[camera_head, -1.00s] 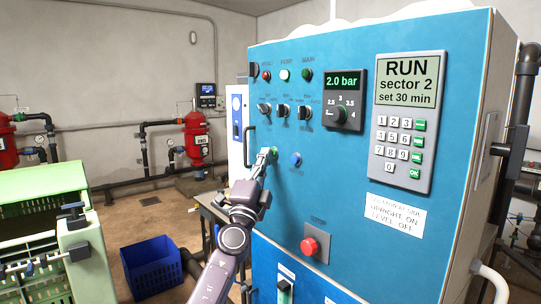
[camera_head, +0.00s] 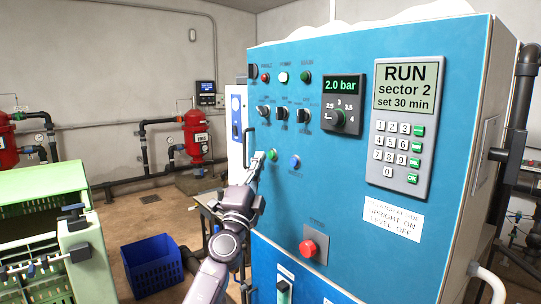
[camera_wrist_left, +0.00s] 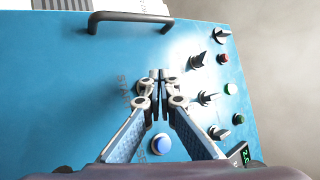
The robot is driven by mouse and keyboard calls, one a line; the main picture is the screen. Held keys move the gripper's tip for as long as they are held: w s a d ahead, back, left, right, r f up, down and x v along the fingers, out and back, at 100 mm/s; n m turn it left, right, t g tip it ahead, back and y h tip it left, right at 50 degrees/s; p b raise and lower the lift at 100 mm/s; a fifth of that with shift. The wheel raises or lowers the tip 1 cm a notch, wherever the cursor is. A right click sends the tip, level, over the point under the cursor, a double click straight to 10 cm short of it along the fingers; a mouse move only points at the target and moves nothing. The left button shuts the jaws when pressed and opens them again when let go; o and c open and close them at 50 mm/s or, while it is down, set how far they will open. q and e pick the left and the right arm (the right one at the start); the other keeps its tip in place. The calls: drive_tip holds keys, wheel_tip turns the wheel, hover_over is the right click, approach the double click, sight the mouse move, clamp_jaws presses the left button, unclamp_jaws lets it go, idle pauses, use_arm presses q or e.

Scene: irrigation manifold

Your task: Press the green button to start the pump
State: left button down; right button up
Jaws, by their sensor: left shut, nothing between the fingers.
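The green button (camera_head: 272,155) is on the blue panel (camera_head: 340,205), left of a blue button (camera_head: 295,161). My left gripper (camera_head: 258,157) is shut and empty, its tips just left of the green button in the head view. A small gap shows between tips and button in the picture; the depth is unclear. In the wrist view the shut fingertips (camera_wrist_left: 158,75) point at the panel, and the green button is hidden there. The blue button (camera_wrist_left: 161,145) shows beside the fingers. The lamp under the pump label (camera_head: 283,77) glows pale green. My right gripper is out of view.
A red button (camera_head: 308,247) is lower on the panel. Selector switches (camera_head: 282,113) sit above the green button, and a handle (camera_head: 247,147) is to its left. A keypad unit (camera_head: 406,128) is at right.

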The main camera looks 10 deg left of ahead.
use_arm(q)
drive_tip(key=s+a+p, duration=0.1)
drive_tip(key=s, duration=0.1)
drive_tip(key=s+a+p, duration=0.1)
drive_tip(key=a, duration=0.1)
drive_tip(key=shift+s, duration=0.35)
idle(0.3)
